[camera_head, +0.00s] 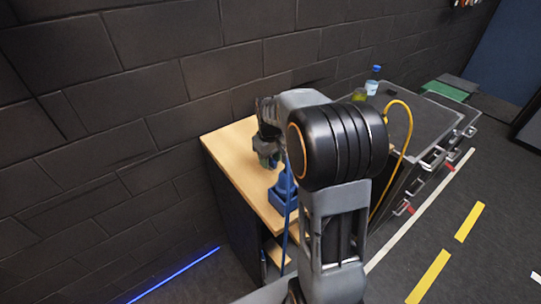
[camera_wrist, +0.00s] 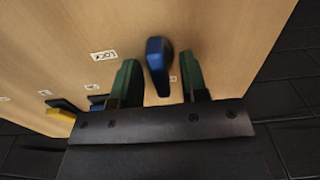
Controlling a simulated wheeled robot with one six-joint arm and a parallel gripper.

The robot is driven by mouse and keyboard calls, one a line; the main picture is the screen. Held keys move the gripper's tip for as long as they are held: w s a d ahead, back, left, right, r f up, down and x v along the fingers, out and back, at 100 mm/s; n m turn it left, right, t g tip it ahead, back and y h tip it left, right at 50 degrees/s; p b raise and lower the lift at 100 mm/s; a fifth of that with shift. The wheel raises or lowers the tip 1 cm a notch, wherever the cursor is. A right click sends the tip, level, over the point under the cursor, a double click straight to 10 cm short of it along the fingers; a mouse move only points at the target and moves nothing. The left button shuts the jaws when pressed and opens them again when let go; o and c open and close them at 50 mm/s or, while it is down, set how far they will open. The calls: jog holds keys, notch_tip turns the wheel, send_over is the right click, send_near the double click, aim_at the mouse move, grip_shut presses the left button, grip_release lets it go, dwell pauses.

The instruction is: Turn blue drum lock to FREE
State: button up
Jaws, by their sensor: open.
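In the wrist view a blue lever-like handle (camera_wrist: 157,60), which looks like the blue drum lock, stands out from a pale wooden surface (camera_wrist: 215,35). My gripper (camera_wrist: 159,78) is open, with one green finger on each side of the handle and a gap to both. The handle is near the fingertips; I cannot tell how deep it sits between them. A white label reading LOCK (camera_wrist: 103,55) is left of the handle. A small label behind it is partly hidden. In the head view my gripper (camera_head: 268,155) is over the wooden cabinet top, partly hidden by my arm.
Yellow (camera_wrist: 58,115) and black (camera_wrist: 62,104) parts show at the wrist view's lower left. In the head view a blue object (camera_head: 262,210) sits on the cabinet (camera_head: 235,150). A dark case (camera_head: 425,120) with a yellow cable (camera_head: 408,125) and bottle (camera_head: 373,80) stands right.

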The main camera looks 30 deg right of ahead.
aim_at(270, 158)
notch_tip(270, 158, up, 14)
dwell(0.6)
jog(key=shift+f, duration=0.15)
dwell(0.4)
